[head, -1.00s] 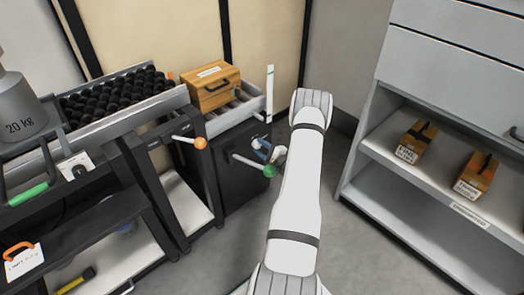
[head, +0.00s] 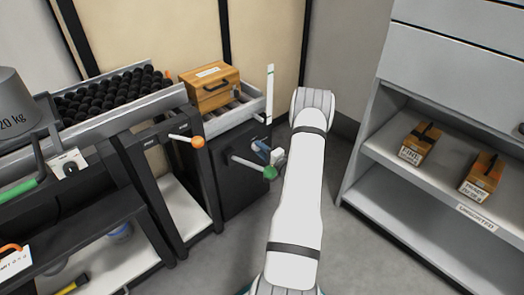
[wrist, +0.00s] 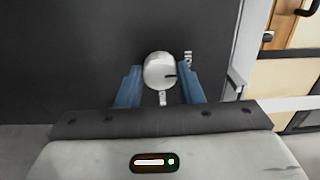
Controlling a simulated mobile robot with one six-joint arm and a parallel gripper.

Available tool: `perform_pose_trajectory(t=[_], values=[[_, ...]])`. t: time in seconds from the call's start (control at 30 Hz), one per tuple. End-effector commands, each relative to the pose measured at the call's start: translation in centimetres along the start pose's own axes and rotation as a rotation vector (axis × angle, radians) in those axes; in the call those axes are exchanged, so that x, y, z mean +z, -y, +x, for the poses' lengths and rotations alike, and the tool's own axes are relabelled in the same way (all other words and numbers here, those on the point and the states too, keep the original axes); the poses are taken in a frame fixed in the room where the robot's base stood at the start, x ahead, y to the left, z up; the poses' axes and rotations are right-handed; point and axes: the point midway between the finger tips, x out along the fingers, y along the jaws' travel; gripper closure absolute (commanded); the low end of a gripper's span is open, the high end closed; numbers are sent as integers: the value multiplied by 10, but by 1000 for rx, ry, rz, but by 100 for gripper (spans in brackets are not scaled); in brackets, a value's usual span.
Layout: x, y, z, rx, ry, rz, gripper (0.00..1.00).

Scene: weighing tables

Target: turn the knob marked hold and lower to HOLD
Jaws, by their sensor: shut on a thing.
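The knob (wrist: 158,72) is a pale round disc on a dark panel (wrist: 70,60) in the wrist view. A short dark mark on it points right. Small white labels sit to its upper right (wrist: 188,60) and below it (wrist: 163,98), too small to read. My gripper (wrist: 160,84) has its blue fingers on the knob's left and right sides, shut on it. In the head view my gripper (head: 263,149) is at the black cabinet's (head: 238,190) front; the knob cannot be made out there.
A green-tipped lever (head: 270,172) sticks out just below my gripper, and an orange-tipped lever (head: 198,142) is further left. A wooden box (head: 210,88) stands on rollers above the cabinet. A shelf unit with two small boxes (head: 418,142) is at the right. Floor between is clear.

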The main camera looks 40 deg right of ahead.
Motion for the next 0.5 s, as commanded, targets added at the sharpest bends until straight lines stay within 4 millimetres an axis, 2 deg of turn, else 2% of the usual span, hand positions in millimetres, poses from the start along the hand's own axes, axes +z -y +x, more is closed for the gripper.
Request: perform_pose_trajectory(t=[0.27, 0.3, 0.5], values=[[1, -2, -1, 4, 0, 2, 89], [1, -2, -1, 4, 0, 2, 65], [1, -1, -1, 3, 1, 1, 48]])
